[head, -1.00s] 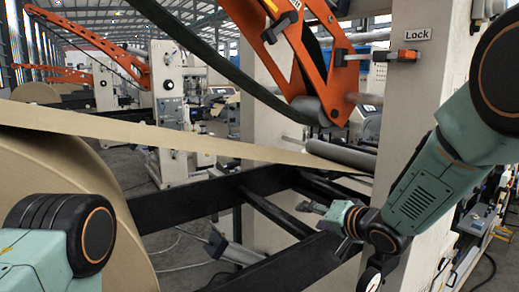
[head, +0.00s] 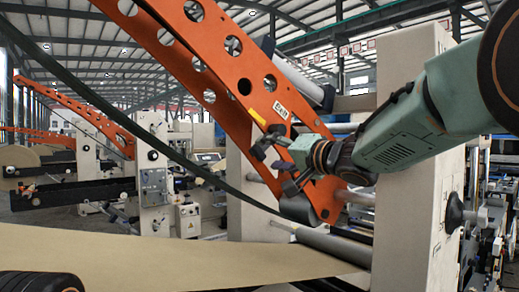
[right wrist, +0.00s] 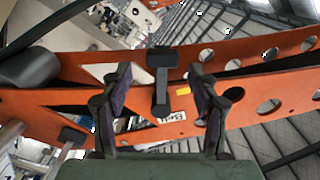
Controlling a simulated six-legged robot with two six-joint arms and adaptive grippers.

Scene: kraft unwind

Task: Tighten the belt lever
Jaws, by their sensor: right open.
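The belt lever (right wrist: 162,78) is a black T-shaped handle on the orange arm (right wrist: 70,106), beside a yellow mark and a white "Belt" label (right wrist: 172,117). In the right wrist view it lies between the two spread fingers of my right gripper (right wrist: 160,88), with a gap on each side. My right gripper is open and empty. In the head view my right gripper (head: 268,162) is in front of the lower part of the orange arm (head: 185,70), below the label (head: 280,108); it partly hides the lever area there. My left gripper is out of view.
A dark belt (head: 120,112) slants down across the head view, left of my right gripper. A tan paper web (head: 180,258) runs to a grey roller (head: 335,246) below. A beige machine column (head: 415,180) stands right, with a black knob (head: 455,212).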

